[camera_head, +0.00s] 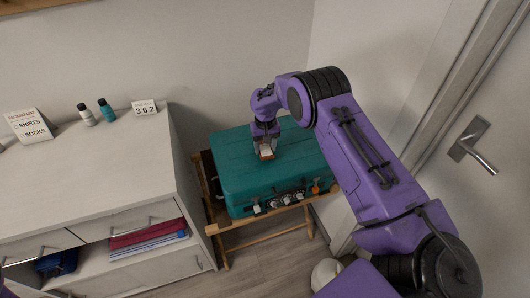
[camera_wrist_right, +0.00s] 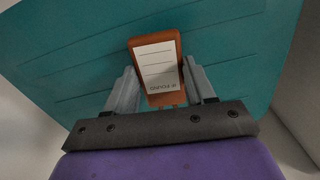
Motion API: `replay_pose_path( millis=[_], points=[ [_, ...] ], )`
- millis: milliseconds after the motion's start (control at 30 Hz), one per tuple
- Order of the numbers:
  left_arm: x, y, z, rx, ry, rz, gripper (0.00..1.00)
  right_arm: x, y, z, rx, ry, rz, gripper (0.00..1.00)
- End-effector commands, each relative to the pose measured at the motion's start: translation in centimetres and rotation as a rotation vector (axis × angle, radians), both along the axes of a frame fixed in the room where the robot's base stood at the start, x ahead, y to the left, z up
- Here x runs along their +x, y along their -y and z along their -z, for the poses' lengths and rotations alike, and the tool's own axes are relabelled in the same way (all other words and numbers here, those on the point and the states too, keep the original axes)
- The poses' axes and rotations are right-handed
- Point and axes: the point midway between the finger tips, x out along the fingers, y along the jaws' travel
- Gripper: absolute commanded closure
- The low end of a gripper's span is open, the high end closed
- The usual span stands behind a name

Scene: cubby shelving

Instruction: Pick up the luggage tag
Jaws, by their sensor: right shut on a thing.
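The luggage tag (camera_wrist_right: 157,62) is a brown-orange rectangle with a white lined label. In the wrist view it sits between the two grey fingers of my right gripper (camera_wrist_right: 162,88), which is shut on it. In the head view the tag (camera_head: 267,152) shows small under the right gripper (camera_head: 265,143), over the top of the teal suitcase (camera_head: 233,178). I cannot tell whether the tag touches the lid. My left gripper is not in view.
The suitcase rests on a wooden folding stand (camera_head: 262,224). A white dresser (camera_head: 100,178) stands to the left, with two small bottles, a packing-list sign (camera_head: 28,125) and a number block (camera_head: 144,107) on top. A door with a handle (camera_head: 470,146) is at the right.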

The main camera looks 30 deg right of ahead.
Motion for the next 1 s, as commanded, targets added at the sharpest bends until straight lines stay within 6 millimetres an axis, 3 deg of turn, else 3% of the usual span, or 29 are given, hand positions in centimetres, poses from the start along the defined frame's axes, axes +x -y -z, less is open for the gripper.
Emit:
replay_pose_path(
  millis=[200,400,600,1000],
  points=[
    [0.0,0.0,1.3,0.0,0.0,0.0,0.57,-3.5,-3.5,-5.8,-0.002,0.005,-0.003,0.75],
    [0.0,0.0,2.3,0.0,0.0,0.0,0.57,-7.6,-7.3,-8.2,-0.002,0.003,-0.002,0.75],
    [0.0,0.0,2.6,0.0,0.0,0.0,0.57,-9.7,-9.3,-9.5,-0.001,0.001,0.0,0.75],
    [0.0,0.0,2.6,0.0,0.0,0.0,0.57,-10.1,-9.7,-9.8,0.0,0.0,0.001,0.75]
  ],
)
